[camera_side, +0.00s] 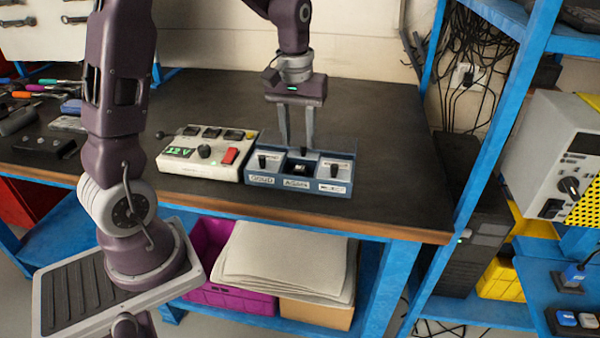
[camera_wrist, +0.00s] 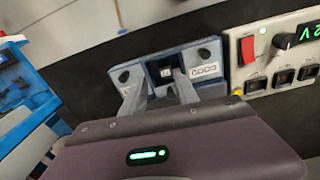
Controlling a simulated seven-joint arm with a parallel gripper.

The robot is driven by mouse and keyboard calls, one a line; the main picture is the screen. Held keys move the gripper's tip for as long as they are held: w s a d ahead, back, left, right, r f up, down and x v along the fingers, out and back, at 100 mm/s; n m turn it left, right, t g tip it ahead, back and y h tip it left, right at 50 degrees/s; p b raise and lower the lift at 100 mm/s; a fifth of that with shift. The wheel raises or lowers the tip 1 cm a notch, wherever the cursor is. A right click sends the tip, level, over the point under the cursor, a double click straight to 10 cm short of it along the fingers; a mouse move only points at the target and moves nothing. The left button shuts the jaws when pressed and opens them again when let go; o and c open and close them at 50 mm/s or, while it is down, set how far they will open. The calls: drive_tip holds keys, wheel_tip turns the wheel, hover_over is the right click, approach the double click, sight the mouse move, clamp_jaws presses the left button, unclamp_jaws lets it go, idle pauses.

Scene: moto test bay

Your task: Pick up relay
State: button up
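A blue three-part tray (camera_side: 262,180) stands on the dark bench, with "GOOD" and "AGAIN" labels readable on its front. A small dark block, seemingly the relay (camera_side: 299,168), sits in the middle compartment. In the wrist view, the relay (camera_wrist: 166,72) shows a pale mark on its face. My gripper (camera_side: 297,147) points down over the tray with its two fingers apart. In the wrist view, my gripper (camera_wrist: 160,82) has a finger on either side of the middle compartment, with nothing visible held. Whether the fingertips touch the relay cannot be told.
A white tester box (camera_side: 185,163) with a green display, a knob and a red switch stands close to the tray's left. Tools (camera_side: 45,90) lie at the bench's far left. A blue shelf post (camera_side: 495,120) rises at the right. The bench behind the tray is clear.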

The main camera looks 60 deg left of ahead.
sight(300, 167)
drive_tip(key=a+f, duration=0.1)
drive_tip(key=w+a+f, duration=0.1)
drive_tip(key=f, duration=0.1)
drive_tip(key=shift+w+f+n+g, duration=0.1)
drive_tip(key=shift+w+n+g, duration=0.05)
drive_tip(key=shift+n+g, duration=0.2)
drive_tip(key=f, duration=0.6)
drive_tip(key=shift+w+a+f, duration=0.15)
drive_tip(key=shift+w+f, duration=0.2)
drive_tip(key=shift+c, duration=0.5)
clamp_jaws()
